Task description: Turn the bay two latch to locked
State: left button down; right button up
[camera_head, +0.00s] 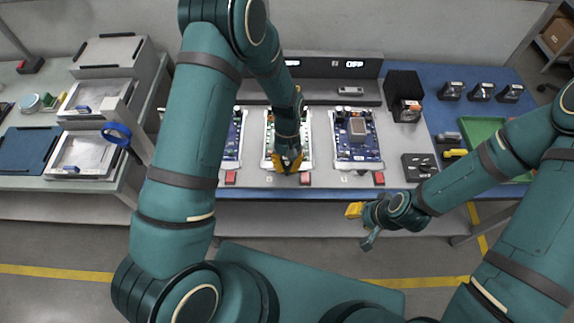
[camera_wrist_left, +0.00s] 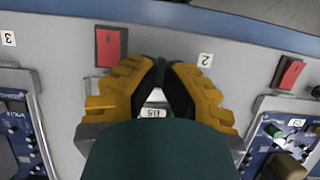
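Bay two's board (camera_head: 267,150) is the middle of three boards on the bench, partly hidden by my left arm. Its red latch (camera_head: 305,179) sits at the bench's front edge, by the board's right corner. In the left wrist view, the latch (camera_wrist_left: 110,47) is left of the "2" label (camera_wrist_left: 205,59). My left gripper (camera_head: 287,163) hangs over the board's front end. In the wrist view, its fingertips (camera_wrist_left: 159,68) are together between latch and label, with nothing seen between them. The latch appears apart from the fingers. My right gripper (camera_head: 362,222) is in front of the bench; its opening is unclear.
Neighbouring red latches (camera_head: 230,178) and (camera_head: 379,178) stand at the other bays. A right-hand board (camera_head: 350,152), a black box (camera_head: 403,92) and a dark switch panel (camera_head: 420,166) lie to the right. Trays (camera_head: 85,155) stand at the left.

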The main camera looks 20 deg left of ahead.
pick_arm(q)
jog(key=shift+s, duration=0.1)
jog(key=c, duration=1.1)
grip_release()
jog(key=v, duration=1.2)
jog(key=shift+f, duration=0.1)
